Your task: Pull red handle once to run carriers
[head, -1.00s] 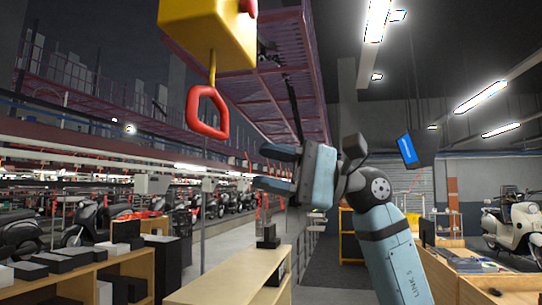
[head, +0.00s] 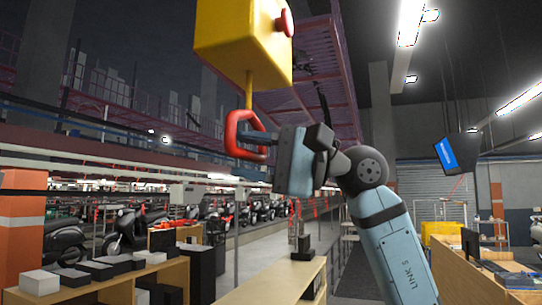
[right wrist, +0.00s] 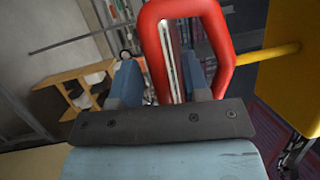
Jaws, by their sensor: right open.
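The red handle (head: 231,132) is a closed loop hanging on a yellow rod from a yellow box (head: 232,42) with a red button (head: 285,22). My right gripper (head: 254,138) is at the loop, reaching it from the right, with its jaws open. In the right wrist view one bar of the handle (right wrist: 154,45) runs between the two fingers (right wrist: 162,78). One finger lies outside the loop and the other shows through its opening. I cannot tell whether either finger touches the bar. My left gripper is not in view.
A wooden bench (head: 275,283) stands below, with another shelf unit carrying dark boxes at the lower left. Parked scooters (head: 130,230) line the left side. A purple overhead gantry (head: 335,60) is behind the box. Open floor lies between the benches.

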